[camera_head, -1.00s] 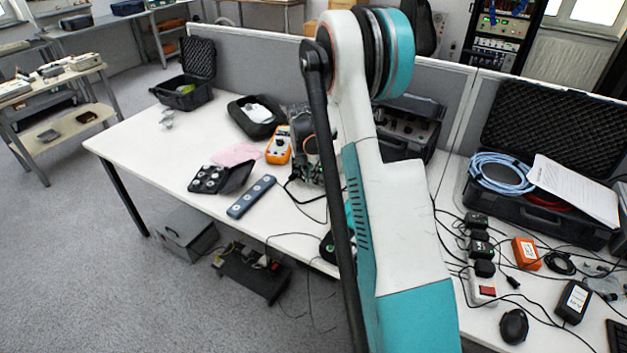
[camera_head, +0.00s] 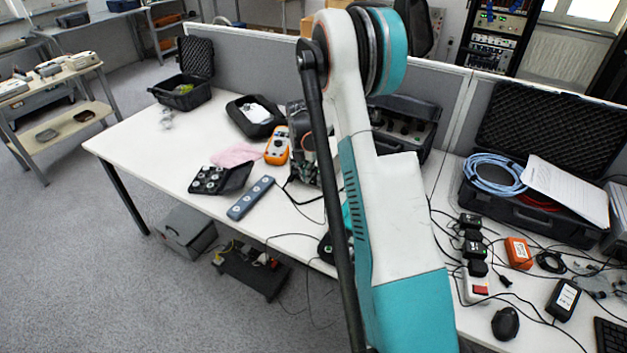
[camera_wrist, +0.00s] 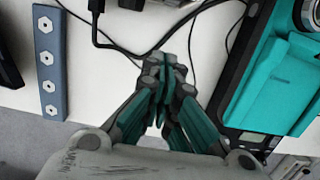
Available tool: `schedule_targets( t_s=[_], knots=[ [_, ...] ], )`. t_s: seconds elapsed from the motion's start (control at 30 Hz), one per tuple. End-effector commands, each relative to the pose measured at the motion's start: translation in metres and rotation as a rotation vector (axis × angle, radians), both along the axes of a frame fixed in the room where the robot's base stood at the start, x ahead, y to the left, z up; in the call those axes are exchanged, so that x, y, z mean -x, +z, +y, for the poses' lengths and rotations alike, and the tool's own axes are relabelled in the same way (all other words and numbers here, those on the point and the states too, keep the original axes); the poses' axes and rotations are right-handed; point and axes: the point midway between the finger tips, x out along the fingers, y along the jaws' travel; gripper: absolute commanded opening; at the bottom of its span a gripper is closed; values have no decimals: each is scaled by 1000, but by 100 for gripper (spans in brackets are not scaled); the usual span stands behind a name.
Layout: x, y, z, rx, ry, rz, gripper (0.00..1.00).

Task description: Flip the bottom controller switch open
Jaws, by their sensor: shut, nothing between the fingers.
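My gripper (camera_wrist: 168,62) is shut and empty in the wrist view, its fingertips together above the white desk near a black cable. In the head view the wrist end of my arm is over the middle of the desk, partly hidden by my larger arm links. I cannot make out the controller's switch with certainty in either view. A black case with knobs on its panel (camera_head: 408,128) stands behind my arm and is partly covered by it. A teal-and-black object (camera_wrist: 277,88) is right of the gripper in the wrist view; I cannot tell what it is.
A blue-grey strip with white fittings (camera_head: 251,198) lies near the desk's front edge; it also shows in the wrist view (camera_wrist: 47,65). An orange meter (camera_head: 277,146), a pink cloth (camera_head: 236,154) and a black case (camera_head: 209,180) lie nearby. Loose cables cross the desk.

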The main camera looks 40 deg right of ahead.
Motion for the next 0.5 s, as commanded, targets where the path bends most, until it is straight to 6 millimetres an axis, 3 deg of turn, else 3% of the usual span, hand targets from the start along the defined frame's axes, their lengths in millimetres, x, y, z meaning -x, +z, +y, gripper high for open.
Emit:
schedule_targets(
  t_s=[0.5],
  knots=[
    [0, -9, 1, -21, 0, 8, 0]
  ],
)
